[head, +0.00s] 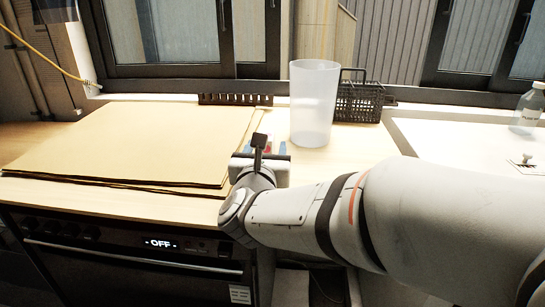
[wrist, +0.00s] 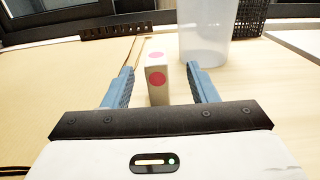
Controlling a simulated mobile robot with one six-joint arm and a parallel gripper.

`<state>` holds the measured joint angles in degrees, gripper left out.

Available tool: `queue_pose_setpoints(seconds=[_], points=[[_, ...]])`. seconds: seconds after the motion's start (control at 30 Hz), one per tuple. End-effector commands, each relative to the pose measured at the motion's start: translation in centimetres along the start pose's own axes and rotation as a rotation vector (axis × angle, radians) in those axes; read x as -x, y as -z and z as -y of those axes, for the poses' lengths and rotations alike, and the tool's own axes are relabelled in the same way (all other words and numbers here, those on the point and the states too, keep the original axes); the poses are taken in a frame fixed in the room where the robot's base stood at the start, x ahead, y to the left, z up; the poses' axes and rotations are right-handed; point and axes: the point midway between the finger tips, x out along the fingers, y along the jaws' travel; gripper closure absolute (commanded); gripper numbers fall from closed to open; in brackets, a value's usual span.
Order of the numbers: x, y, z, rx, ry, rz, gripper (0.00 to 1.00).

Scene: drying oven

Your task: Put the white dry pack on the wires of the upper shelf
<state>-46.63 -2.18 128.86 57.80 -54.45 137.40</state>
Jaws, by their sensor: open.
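A small white pack (wrist: 158,88) with red-pink dots stands upright on the worktop in the wrist view. It stands between the two blue fingers of my gripper (wrist: 161,76), with a gap on each side. My gripper is open and not holding it. In the head view my gripper (head: 265,147) is low over the worktop, and its wrist mostly hides the pack. A dark oven (head: 130,262) with a lit "OFF" display is at the lower left under the worktop. Its shelves are not in view.
A tall translucent cup (head: 313,105) stands just behind my gripper, beside a black wire basket (head: 358,103). Large flat brown sheets (head: 130,142) cover the worktop at left. A low black rack (head: 235,99) stands by the window. A bottle (head: 527,110) is at far right.

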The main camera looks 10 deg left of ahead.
Motion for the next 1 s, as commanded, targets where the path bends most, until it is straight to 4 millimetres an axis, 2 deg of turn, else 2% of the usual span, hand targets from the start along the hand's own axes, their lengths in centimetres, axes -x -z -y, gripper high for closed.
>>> queue_pose_setpoints(seconds=[0.5, 0.8, 1.0], points=[[-6.7, 0.3, -0.6, 0.002, 0.000, 0.000, 0.47], [-7.1, 0.3, -0.6, 0.001, -0.003, 0.000, 0.47], [-7.1, 0.3, -0.7, 0.002, -0.004, 0.000, 0.63]])
